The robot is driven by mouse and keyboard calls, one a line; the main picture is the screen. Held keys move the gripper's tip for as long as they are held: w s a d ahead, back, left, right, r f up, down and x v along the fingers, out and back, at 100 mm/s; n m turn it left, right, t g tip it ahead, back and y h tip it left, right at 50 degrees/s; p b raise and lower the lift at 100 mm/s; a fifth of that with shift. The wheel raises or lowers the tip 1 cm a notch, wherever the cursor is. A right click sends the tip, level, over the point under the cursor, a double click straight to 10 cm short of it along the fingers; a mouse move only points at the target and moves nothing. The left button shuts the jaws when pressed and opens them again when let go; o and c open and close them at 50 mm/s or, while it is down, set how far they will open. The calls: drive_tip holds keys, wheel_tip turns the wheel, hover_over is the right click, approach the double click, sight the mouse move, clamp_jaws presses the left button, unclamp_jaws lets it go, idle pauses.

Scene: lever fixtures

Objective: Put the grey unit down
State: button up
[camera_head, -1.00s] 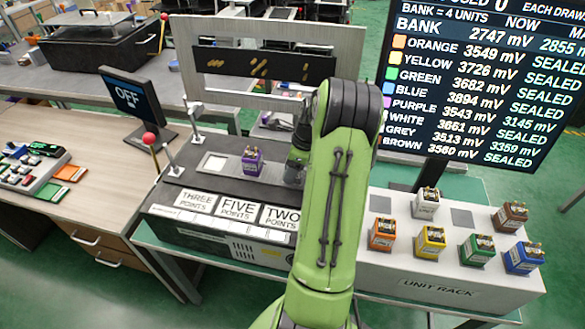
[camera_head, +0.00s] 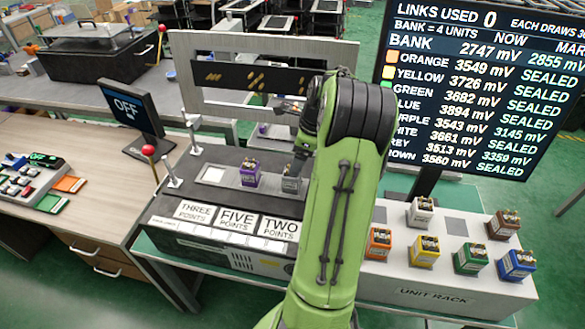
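The grey unit (camera_head: 291,182) stands upright on the dark top of the bench box (camera_head: 215,199), just right of the purple unit (camera_head: 250,174), with a small gap between them. It is near the place above the TWO POINTS label (camera_head: 279,228). My gripper (camera_head: 303,148) is just above and behind the grey unit, mostly hidden by my green arm. Its fingertips cannot be made out, so I cannot tell if they touch the unit or how far apart they are.
The unit rack (camera_head: 385,275) on the right holds white, brown, orange, yellow, green and blue units. A grey frame (camera_head: 190,95) stands behind the box. Levers with a red knob (camera_head: 148,150) and an OFF screen (camera_head: 128,105) are at left. A large readings screen (camera_head: 480,90) is at right.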

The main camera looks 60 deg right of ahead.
drive_tip(key=w+a+r+n+h, duration=0.1)
drive_tip(key=a+r+n, duration=0.35)
drive_tip(key=a, duration=0.35)
drive_tip(key=a+r+n, duration=0.4)
drive_tip(key=a+n, duration=0.2)
drive_tip(key=a, duration=0.2)
drive_tip(key=w+a+r+n+h, duration=0.1)
drive_tip(key=a+r+n, duration=0.3)
drive_tip(key=a+n, duration=0.3)
drive_tip(key=s+a+n+t, duration=0.2)
drive_tip(key=s+a+n, duration=1)
drive_tip(key=n, duration=0.2)
drive_tip(key=shift+a+f+t+y, duration=0.2)
drive_tip(key=shift+a+t+y, duration=0.2)
